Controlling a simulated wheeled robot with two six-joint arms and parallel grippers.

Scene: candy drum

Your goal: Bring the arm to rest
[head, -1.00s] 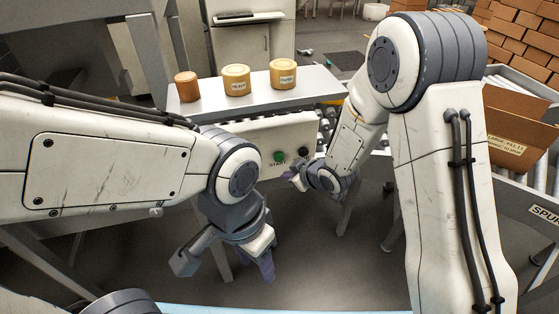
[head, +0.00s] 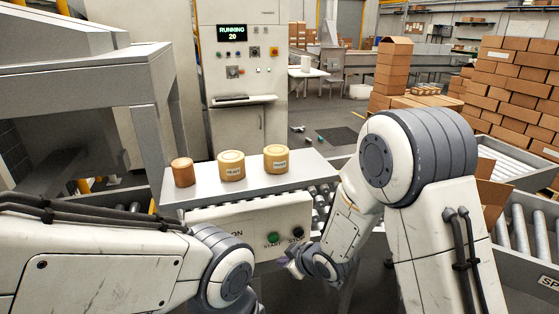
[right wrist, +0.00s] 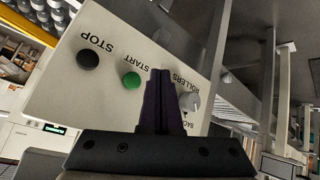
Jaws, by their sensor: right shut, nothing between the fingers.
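My right arm comes in from the right in the head view, with its right gripper (head: 286,262) low in front of a pale control box (head: 235,218). In the right wrist view the right gripper's dark fingers (right wrist: 160,95) are together with nothing between them. Beyond them is the box face with a green START button (right wrist: 131,80), a black STOP button (right wrist: 88,60) and a grey knob (right wrist: 190,102). The START button also shows in the head view (head: 273,237). I cannot tell the gap between fingertips and box. My left gripper is below the head picture; only its arm shows.
Three round tubs stand on the grey shelf (head: 310,172): a brown one (head: 183,172), and two yellow ones (head: 231,166) and (head: 276,158). A cabinet display (head: 231,33) reads RUNNING 20. Roller conveyors (head: 530,235) and stacked cartons (head: 515,85) are at right.

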